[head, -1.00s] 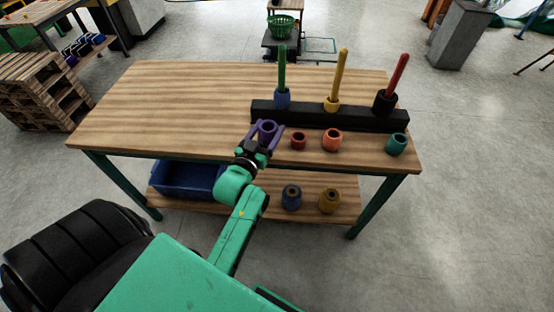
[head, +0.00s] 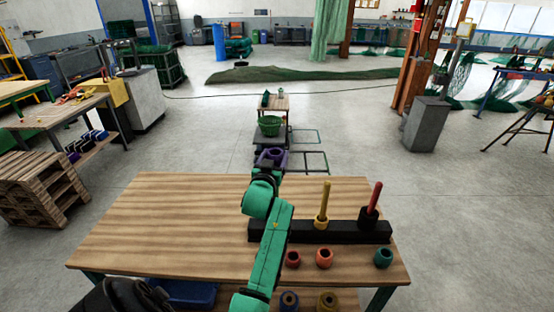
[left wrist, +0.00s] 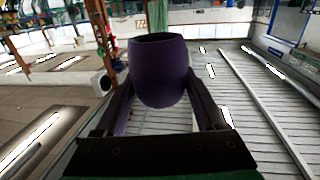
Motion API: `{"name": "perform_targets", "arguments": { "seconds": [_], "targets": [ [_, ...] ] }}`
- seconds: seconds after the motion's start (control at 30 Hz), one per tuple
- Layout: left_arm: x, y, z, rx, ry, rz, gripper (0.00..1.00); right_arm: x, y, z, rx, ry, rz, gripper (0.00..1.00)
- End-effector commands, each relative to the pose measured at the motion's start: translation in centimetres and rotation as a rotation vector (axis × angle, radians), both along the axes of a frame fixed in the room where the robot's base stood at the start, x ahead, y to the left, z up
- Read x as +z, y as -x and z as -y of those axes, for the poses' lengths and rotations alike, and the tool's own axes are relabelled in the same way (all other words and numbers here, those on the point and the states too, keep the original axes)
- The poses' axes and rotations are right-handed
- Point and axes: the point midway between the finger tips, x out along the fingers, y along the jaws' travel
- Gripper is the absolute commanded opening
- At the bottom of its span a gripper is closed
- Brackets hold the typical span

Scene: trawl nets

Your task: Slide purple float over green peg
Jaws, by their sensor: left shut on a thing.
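The purple float (head: 271,155) is held by my left gripper (head: 270,160), raised high in front of the rack. In the left wrist view the purple float (left wrist: 158,75) sits upright between the two fingers, which are shut on it. My right gripper is not in view.
The wooden table (head: 160,225) is bare on its left. A dark red float (head: 293,259), an orange float (head: 324,258) and a teal float (head: 383,258) stand in front of the rack. More floats and a blue bin (head: 185,292) are on the lower shelf.

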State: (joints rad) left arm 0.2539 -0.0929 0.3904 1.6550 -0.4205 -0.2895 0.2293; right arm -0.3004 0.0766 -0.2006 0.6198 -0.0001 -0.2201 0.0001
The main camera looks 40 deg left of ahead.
Motion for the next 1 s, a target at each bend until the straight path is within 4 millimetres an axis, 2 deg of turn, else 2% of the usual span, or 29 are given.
{"name": "perform_targets", "arguments": {
  "seconds": [0.1, 1.0],
  "targets": [
    [-1.5, 0.0, 0.0, -0.001, 0.000, -0.001, 0.18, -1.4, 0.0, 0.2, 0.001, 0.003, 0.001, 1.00],
    [-9.2, 0.0, 0.1, -0.001, 0.000, 0.001, 0.18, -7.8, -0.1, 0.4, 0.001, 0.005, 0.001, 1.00]
  ]
}}
